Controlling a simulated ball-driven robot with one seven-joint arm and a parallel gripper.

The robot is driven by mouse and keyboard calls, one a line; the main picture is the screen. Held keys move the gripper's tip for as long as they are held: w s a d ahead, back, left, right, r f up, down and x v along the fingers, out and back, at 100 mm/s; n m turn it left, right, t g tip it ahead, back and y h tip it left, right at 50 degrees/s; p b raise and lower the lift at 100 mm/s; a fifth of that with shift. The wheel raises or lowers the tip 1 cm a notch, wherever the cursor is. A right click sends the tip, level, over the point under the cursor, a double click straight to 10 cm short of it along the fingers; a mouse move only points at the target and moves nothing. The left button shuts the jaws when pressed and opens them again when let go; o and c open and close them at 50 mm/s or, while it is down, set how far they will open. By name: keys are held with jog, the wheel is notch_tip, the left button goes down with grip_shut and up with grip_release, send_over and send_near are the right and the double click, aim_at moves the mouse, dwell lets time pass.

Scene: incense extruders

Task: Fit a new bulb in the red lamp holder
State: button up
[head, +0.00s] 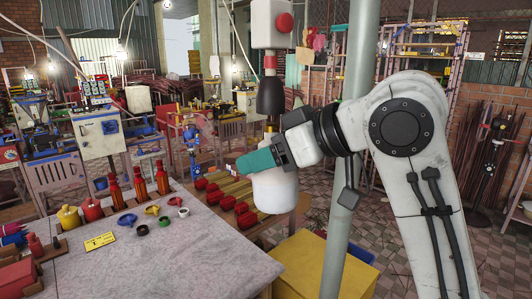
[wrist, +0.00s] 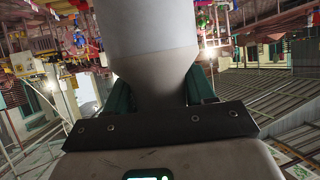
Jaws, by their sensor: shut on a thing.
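The lamp holder with a red band (head: 270,63) and a dark socket (head: 270,98) hangs mouth-down below a white box with a red button. A white bulb (head: 274,192) is upright beneath it, base upward. My gripper (head: 262,160) has teal fingers shut on the bulb's narrow neck. The bulb's yellowish base shows just above the fingers, below the socket with a small gap in the picture. I cannot tell how well they line up in depth. In the wrist view the bulb's pale body (wrist: 148,35) fills the top centre, its neck between the fingers; the socket is not seen there.
A grey table (head: 190,245) at lower left holds bottles, coloured rings and a yellow card (head: 100,242). Several red-ended things (head: 225,200) lie in a row behind the bulb. A grey pole (head: 350,150) stands close to my arm. A yellow box (head: 315,265) is below.

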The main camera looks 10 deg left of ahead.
aim_at(277, 126)
jog(key=shift+t+y, duration=0.4)
jog(key=shift+y, duration=0.2)
notch_tip(277, 126, up, 4)
jog(key=shift+w+a, duration=0.15)
jog(key=shift+a+f+b, duration=0.2)
jog(key=shift+f+b, duration=0.45)
jog(key=shift+f, duration=0.6)
jog(key=shift+a+f+b, duration=0.15)
jog(key=shift+f+b, duration=0.45)
jog(key=shift+f, duration=0.6)
jog(key=shift+d+f+b, duration=0.2)
jog(key=shift+f+b, duration=0.2)
jog(key=shift+f, duration=0.55)
jog(key=shift+d, duration=0.1)
